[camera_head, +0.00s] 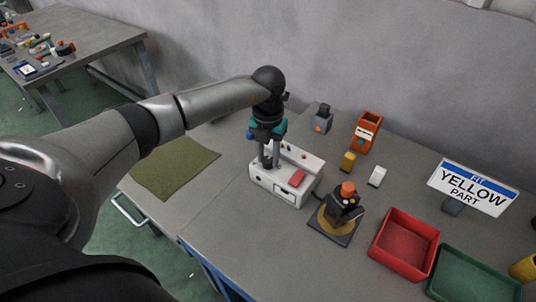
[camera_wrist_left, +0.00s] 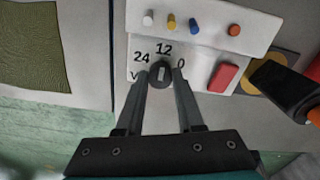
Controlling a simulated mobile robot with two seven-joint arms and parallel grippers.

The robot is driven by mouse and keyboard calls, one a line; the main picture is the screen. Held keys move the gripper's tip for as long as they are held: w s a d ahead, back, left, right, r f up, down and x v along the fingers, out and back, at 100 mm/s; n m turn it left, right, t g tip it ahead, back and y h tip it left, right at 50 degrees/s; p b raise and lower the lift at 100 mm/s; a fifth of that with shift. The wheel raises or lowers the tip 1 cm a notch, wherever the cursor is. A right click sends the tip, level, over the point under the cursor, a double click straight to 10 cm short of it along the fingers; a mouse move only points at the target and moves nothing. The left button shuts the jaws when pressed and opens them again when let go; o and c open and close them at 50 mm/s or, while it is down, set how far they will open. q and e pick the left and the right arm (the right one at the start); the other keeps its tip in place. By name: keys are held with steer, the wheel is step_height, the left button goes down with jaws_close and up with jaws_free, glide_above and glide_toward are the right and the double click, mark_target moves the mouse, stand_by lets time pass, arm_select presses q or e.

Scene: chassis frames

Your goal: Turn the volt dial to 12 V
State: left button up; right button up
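The volt dial (camera_wrist_left: 160,75) is a dark round knob with a pale pointer line. It sits on a white box (camera_head: 263,184) on the bench, under the printed marks 24, 12 and 0. In the left wrist view the pointer line stands upright, toward the 12 (camera_wrist_left: 164,48). My left gripper (camera_wrist_left: 161,79) has one finger on each side of the dial, and the dial fills the gap between the fingertips. In the head view my left gripper (camera_head: 268,165) reaches down onto the box, and the dial is hidden there. My right gripper is not in view.
The box has a red block (camera_wrist_left: 223,78) and several coloured pegs. To its right are a dark fixture with an orange top (camera_head: 346,190), a red tray (camera_head: 374,240), a green tray (camera_head: 436,284) and a sign (camera_head: 472,188). A green mat (camera_head: 176,167) lies left.

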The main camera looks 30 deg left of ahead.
mark_target(268, 159)
arm_select(q)
steer(key=o, duration=0.5)
steer(key=shift+c, duration=0.2)
step_height(268, 159, up, 15)
steer(key=shift+r, duration=0.2)
steer(key=shift+f, duration=0.1)
stand_by(0.4)
